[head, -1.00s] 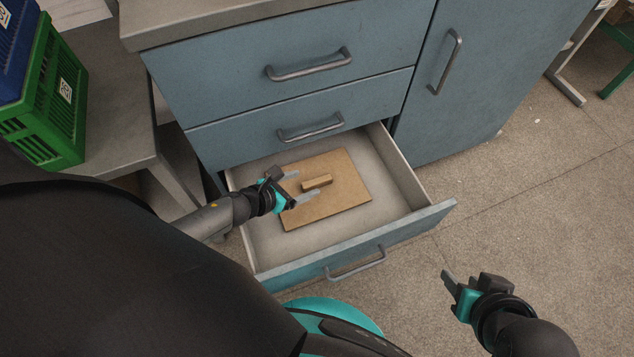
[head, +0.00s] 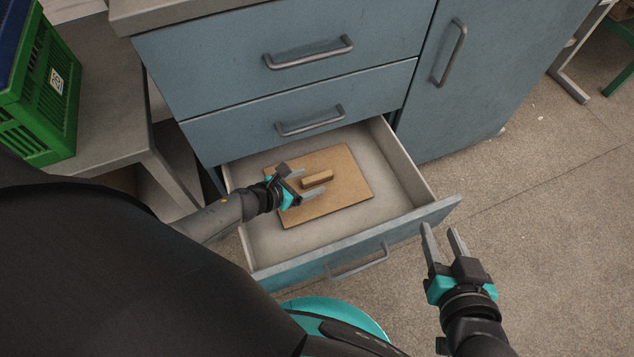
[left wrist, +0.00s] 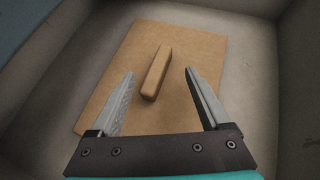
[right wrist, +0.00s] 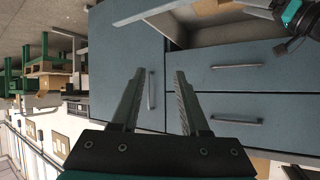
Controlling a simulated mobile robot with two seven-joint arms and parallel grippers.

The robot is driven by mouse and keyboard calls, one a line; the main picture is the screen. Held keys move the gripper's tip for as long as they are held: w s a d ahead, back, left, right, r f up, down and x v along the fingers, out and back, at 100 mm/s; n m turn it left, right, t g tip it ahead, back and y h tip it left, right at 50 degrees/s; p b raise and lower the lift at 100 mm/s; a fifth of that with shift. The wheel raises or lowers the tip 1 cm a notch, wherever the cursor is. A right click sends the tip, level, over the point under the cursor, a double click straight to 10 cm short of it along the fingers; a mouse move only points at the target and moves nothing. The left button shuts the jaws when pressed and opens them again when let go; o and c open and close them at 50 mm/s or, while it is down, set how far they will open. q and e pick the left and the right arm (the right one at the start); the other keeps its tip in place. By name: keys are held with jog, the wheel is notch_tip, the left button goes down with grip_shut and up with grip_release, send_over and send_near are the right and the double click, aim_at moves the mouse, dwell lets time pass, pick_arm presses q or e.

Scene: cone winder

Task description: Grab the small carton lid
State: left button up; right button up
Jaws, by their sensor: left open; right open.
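The small carton lid (head: 340,191) is a flat tan board with a raised block-like grip (head: 317,179) on top. It lies on the floor of the open bottom drawer (head: 400,209). My left gripper (head: 312,184) is open above the lid, with its fingers toward the grip. In the left wrist view the grip (left wrist: 157,72) stands between and just beyond the two open fingers (left wrist: 160,90), not touching them. The lid (left wrist: 190,50) fills the middle of that view. My right gripper (head: 442,236) is open and empty outside the drawer's front right corner.
The blue cabinet (head: 300,90) has two closed drawers above the open one and a door (head: 500,70) at right. The open drawer's walls surround the lid. A green crate (head: 45,100) stands on a grey table at left. The floor at right is clear.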

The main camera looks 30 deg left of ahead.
aim_at(317, 178)
pick_arm(q)
jog(key=shift+w+d+f+b, duration=0.2)
jog(key=shift+w+f+b, duration=0.15)
jog(key=shift+w, duration=0.1)
jog(key=shift+b+x, duration=0.4)
jog(key=shift+x, duration=0.4)
jog(key=shift+w+d+f+b, duration=0.2)
jog(key=shift+w+f+b, duration=0.2)
jog(key=shift+w, duration=0.05)
jog(key=shift+w+d+f, duration=0.1)
jog(key=shift+w+f, duration=0.15)
jog(key=shift+w, duration=0.15)
pick_arm(e)
jog(key=shift+s+a+r+m+t+y, duration=0.25)
jog(key=shift+a+r+t+y, duration=0.45)
jog(key=shift+t, duration=0.6)
jog(key=shift+s+a+r+m+t+y, duration=0.2)
jog(key=shift+a+r+t+y, duration=0.2)
jog(key=shift+a+r+t, duration=0.55)
jog(key=shift+f+t, duration=0.2)
jog(key=shift+t, duration=0.15)
pick_arm(q)
grip_shut()
